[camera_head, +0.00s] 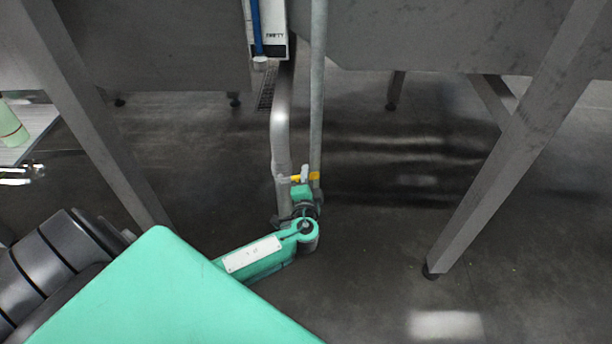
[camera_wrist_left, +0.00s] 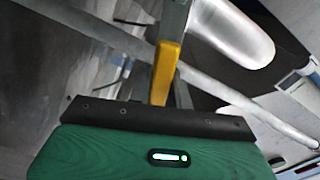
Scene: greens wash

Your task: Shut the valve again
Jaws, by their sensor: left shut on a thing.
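The valve's yellow handle (camera_head: 314,176) is low under the steel sink, at the drain pipe (camera_head: 281,130). Its yellow shows on both sides of my fingers and lies roughly crosswise to the pipe in the head view. My left gripper (camera_head: 304,174), at the end of my green arm, is shut on the handle; the fingers hide its middle. In the left wrist view the yellow handle (camera_wrist_left: 165,70) stands out beyond the gripper's dark front edge, with the pipes behind. The valve body is mostly hidden. My right gripper is not in view.
A thin grey pipe (camera_head: 318,90) runs beside the drain pipe. A gauge (camera_head: 274,46) with a blue column and an "EMPTY" mark hangs above. Sink legs (camera_head: 500,170) stand left and right. A pale green container (camera_head: 10,125) is at the far left. The floor between is clear.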

